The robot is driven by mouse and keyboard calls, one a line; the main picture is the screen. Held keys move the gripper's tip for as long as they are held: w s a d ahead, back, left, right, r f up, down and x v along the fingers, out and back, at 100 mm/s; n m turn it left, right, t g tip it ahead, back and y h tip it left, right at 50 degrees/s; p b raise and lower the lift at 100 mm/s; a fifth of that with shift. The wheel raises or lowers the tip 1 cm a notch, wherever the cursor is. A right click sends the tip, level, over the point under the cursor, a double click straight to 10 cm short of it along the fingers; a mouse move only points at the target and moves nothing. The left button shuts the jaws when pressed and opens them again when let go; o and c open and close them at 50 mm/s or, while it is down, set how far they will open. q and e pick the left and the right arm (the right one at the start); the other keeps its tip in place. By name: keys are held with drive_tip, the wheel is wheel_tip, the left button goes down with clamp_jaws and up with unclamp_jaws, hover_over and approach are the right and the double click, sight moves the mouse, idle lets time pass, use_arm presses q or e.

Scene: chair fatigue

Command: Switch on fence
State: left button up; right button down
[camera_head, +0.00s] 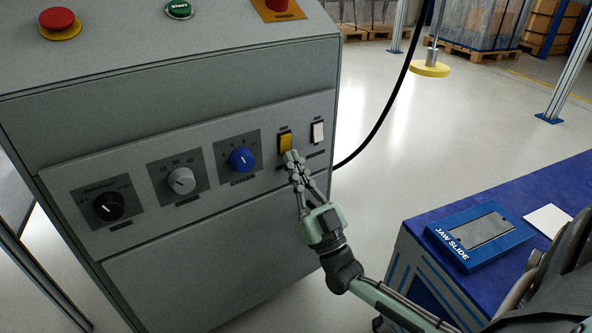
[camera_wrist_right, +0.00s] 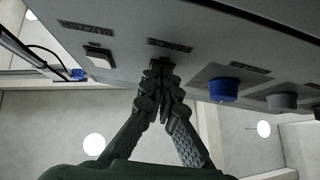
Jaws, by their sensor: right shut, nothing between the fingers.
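A grey control panel carries a yellow rocker switch (camera_head: 285,141) and a white rocker switch (camera_head: 318,132) at its right end. My left gripper is not in view.
A blue knob (camera_head: 241,159), grey knob (camera_head: 181,181) and black knob (camera_head: 109,206) sit left of the switches. A red button (camera_head: 57,20) and green start button (camera_head: 179,8) are on top. A blue table (camera_head: 418,262) bearing a jaw slide tray (camera_head: 455,246) stands right.

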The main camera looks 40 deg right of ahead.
drive_tip(key=v, duration=1.2)
drive_tip(key=shift+s+r, duration=0.15)
drive_tip(key=shift+y, duration=0.3)
